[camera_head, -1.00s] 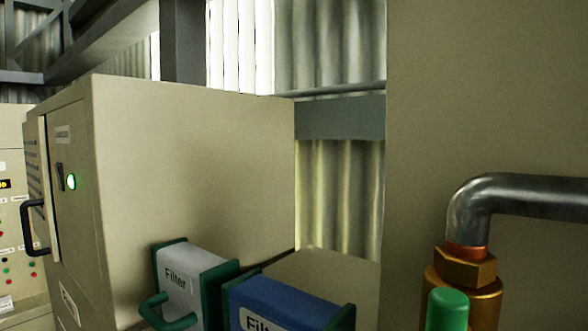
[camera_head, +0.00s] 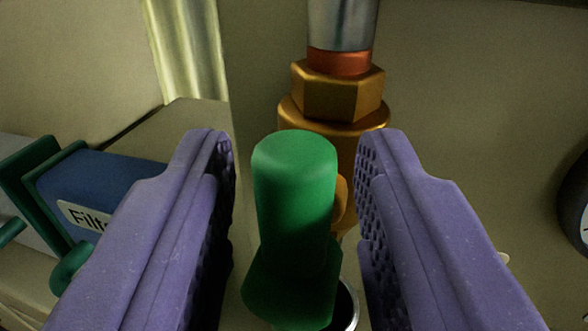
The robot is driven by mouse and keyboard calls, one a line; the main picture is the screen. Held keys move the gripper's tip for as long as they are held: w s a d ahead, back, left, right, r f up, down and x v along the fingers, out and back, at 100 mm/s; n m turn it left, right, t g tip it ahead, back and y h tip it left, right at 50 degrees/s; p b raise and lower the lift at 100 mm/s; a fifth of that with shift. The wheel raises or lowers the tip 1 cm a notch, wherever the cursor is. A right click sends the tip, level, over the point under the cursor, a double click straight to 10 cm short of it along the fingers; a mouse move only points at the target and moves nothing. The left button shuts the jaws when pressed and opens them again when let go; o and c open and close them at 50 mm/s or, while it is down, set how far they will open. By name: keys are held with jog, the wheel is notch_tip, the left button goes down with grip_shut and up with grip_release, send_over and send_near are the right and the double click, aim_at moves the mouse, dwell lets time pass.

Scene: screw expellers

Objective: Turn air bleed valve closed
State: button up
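A green valve handle (camera_head: 294,200) with a rounded top stands in the middle of the view, in front of a brass fitting (camera_head: 335,105). I take it to be the air bleed valve's handle; no label on it shows. My gripper (camera_head: 294,165) has two purple, dimpled fingers, spread wide on the left and right of the green handle. A gap shows on both sides of the handle, so the fingers do not appear to touch it. The handle's lower end and the fitting behind it are partly hidden.
A grey metal pipe (camera_head: 341,24) enters the brass fitting from above through an orange collar. A blue filter box (camera_head: 95,185) with a green frame stands at the left, partly behind the left finger. A dark round gauge edge (camera_head: 572,205) shows at the far right.

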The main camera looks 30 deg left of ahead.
grip_shut()
jog(key=shift+f+b, duration=0.1)
jog(key=shift+b, duration=0.25)
jog(key=m+b, duration=0.1)
jog(key=b, duration=0.1)
jog(key=m+b, duration=0.1)
jog(key=shift+w+d+f+m+t, duration=0.1)
jog(key=shift+d+f+m+t, duration=0.15)
jog(key=shift+m+t, duration=0.05)
jog(key=m+t+h+b, duration=0.1)
jog(key=m+b, duration=0.2)
jog(key=m, duration=0.3)
jog(key=d+f+m+t+h+b, duration=0.1)
jog(key=m+b, duration=0.3)
jog(key=m, duration=0.2)
jog(key=f+m+t+h+b, duration=0.1)
jog(key=m+t+b, duration=0.1)
jog(key=m, duration=0.4)
jog(key=shift+w+d+b, duration=0.2)
jog(key=shift+d+b, duration=0.1)
jog(key=shift+b, duration=0.5)
jog(key=shift+m+h, duration=0.3)
